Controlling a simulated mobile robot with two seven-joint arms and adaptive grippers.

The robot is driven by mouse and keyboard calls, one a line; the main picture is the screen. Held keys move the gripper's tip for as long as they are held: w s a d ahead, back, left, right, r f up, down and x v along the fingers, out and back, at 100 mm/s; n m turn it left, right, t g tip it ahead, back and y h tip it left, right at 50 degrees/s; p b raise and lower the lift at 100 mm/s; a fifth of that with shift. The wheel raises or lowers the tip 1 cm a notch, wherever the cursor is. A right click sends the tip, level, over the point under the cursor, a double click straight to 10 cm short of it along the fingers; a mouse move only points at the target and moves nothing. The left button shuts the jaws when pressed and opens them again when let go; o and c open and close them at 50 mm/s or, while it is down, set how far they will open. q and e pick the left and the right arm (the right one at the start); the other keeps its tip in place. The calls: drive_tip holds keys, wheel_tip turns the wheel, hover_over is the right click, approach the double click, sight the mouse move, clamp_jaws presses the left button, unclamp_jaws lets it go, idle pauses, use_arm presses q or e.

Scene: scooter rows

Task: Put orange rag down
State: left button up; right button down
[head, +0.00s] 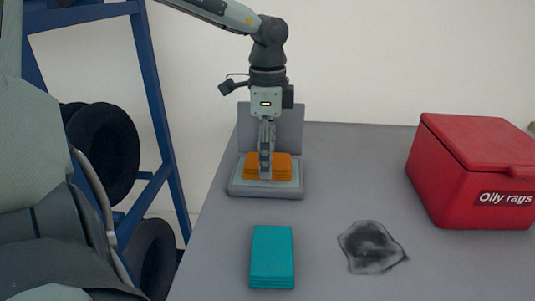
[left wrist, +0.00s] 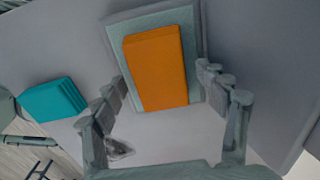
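The orange rag (head: 283,168) is a folded stack lying on the pale pad of a grey stand (head: 237,188) with an upright back plate. My left gripper (head: 266,172) points straight down over it, low, with its fingers at the rag. In the left wrist view the orange rag (left wrist: 157,68) lies between the two spread fingers of my left gripper (left wrist: 162,84), with visible gaps at the fingertips. The gripper looks open. My right gripper is in neither view.
A teal folded stack (head: 272,256) lies in front of the stand. A dark smudged grey cloth or stain (head: 371,247) is right of it. A red lidded box labelled "Oily rags" (head: 470,170) stands at right. A blue rack (head: 160,115) with black tyres is left of the table.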

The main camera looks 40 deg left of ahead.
use_arm(q)
drive_tip(key=shift+r, duration=0.1)
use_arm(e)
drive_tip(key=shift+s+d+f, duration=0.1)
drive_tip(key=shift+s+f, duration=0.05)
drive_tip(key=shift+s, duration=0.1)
use_arm(q)
drive_tip(key=shift+w+r, duration=0.1)
drive_tip(key=shift+r, duration=0.7)
wheel_tip(320, 180, up, 10)
drive_tip(key=shift+r, duration=0.25)
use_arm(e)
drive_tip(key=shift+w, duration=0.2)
use_arm(q)
drive_tip(key=shift+f, duration=0.1)
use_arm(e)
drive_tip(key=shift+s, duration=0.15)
